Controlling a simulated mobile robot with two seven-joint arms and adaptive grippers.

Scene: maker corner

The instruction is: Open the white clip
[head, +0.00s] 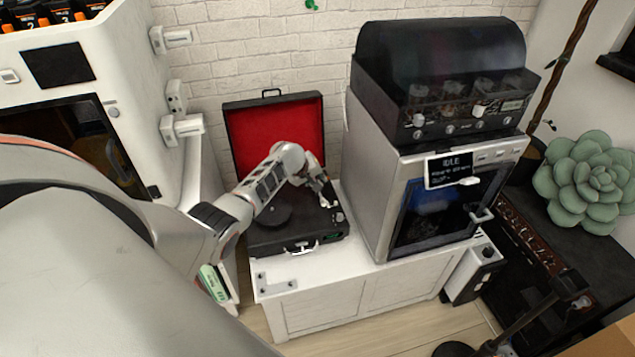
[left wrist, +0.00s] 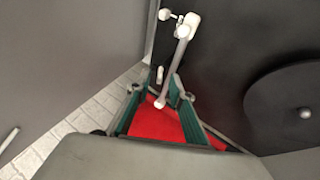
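An open black record player (head: 296,235) with a red-lined lid (head: 275,128) stands on the white cabinet. My left gripper (head: 328,194) is over its right side, near the white tonearm. In the left wrist view the tonearm (left wrist: 181,56) runs down from a white pivot (left wrist: 188,24). Its rounded end shows between the gripper's two spread green-padded fingers (left wrist: 157,88). A small white upright piece (left wrist: 160,75), which looks like the clip, is just left of the tonearm. I cannot tell whether it is closed or whether a finger touches it. My right gripper is out of view.
A tall grey machine with a dark glass door (head: 438,208) stands close to the right of the player. A white cabinet unit (head: 140,75) rises at the left. The white cabinet top (head: 330,280) has free room in front of the player.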

